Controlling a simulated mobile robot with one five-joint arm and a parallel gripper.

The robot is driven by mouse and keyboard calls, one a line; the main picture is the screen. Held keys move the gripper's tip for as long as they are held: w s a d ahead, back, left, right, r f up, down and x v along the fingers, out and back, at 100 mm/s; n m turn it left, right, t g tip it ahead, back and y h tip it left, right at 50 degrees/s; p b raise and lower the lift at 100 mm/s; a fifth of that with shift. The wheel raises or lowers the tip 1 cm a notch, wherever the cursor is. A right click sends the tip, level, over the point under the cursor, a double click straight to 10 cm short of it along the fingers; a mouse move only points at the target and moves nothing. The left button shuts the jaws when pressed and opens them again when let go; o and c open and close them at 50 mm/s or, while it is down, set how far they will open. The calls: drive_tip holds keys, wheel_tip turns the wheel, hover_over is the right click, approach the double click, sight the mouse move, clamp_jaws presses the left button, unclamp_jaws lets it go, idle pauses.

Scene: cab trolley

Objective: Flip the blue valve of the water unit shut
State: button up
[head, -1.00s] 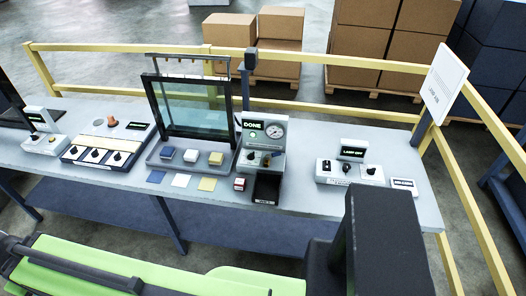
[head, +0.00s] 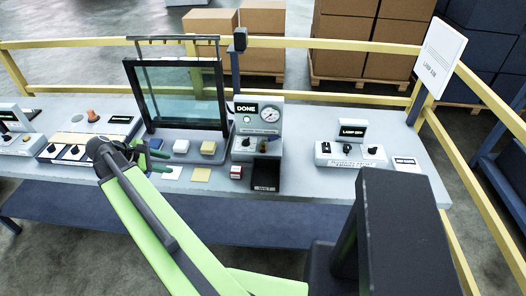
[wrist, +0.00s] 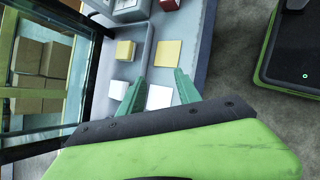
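A grey unit with a round pressure gauge (head: 258,125) and a lit DONE display stands right of the glass frame in the head view. It has a dark knob (head: 247,142) and a small orange-yellow part on its front. I cannot make out a blue valve or a water label on any unit. My gripper (head: 165,163) is left of this unit, above the table's front part by the coloured blocks. In the wrist view my gripper (wrist: 160,78) shows two green fingers apart with nothing between them.
The glass frame (head: 178,95) stands behind coloured blocks and flat squares. A black bin (head: 265,175) stands before the gauge unit, with a red and white block (head: 236,171) beside it. A LAMP OFF unit (head: 351,153) is farther right. Yellow rails (head: 320,43) run behind.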

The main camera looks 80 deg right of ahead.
drive_tip(key=s+d+n+g+b, duration=0.1)
drive_tip(key=s+d+g+b, duration=0.1)
drive_tip(key=s+d, duration=0.65)
drive_tip(key=n+g+h+b, duration=0.1)
drive_tip(key=n+g+b, duration=0.1)
drive_tip(key=g, duration=0.2)
approach(273, 137)
drive_tip(key=b+x, duration=0.6)
drive_tip(key=x, duration=0.1)
drive_tip(key=shift+s, duration=0.15)
